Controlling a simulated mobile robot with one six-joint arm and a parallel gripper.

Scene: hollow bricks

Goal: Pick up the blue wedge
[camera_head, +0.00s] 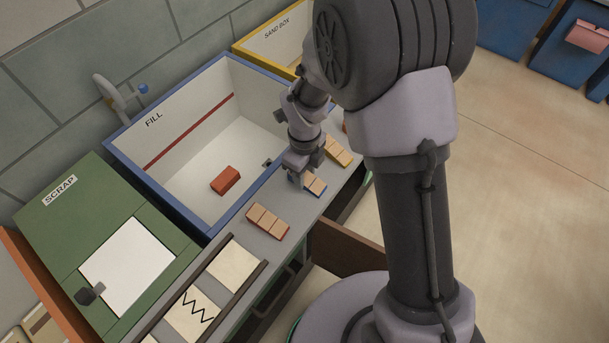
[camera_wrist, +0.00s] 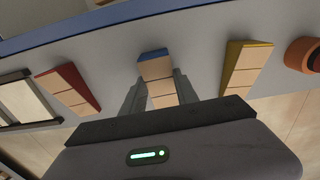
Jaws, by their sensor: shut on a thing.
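The blue wedge (camera_wrist: 155,68) has a tan segmented top and a blue end. In the wrist view it lies between the two fingers of my gripper (camera_wrist: 160,95), which are shut on it. In the head view the blue wedge (camera_head: 315,186) shows at the fingertips of my gripper (camera_head: 301,178), on or just above the grey ledge; I cannot tell whether it touches the ledge. Part of it is hidden by the gripper in the head view.
A red wedge (camera_head: 267,221) and a yellow wedge (camera_head: 338,151) lie on the ledge either side. The blue-rimmed FILL box (camera_head: 208,228) holds a red brick (camera_head: 226,180). A green SCRAP bin (camera_head: 66,211) stands left. An orange roll (camera_wrist: 302,54) lies beyond the yellow wedge.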

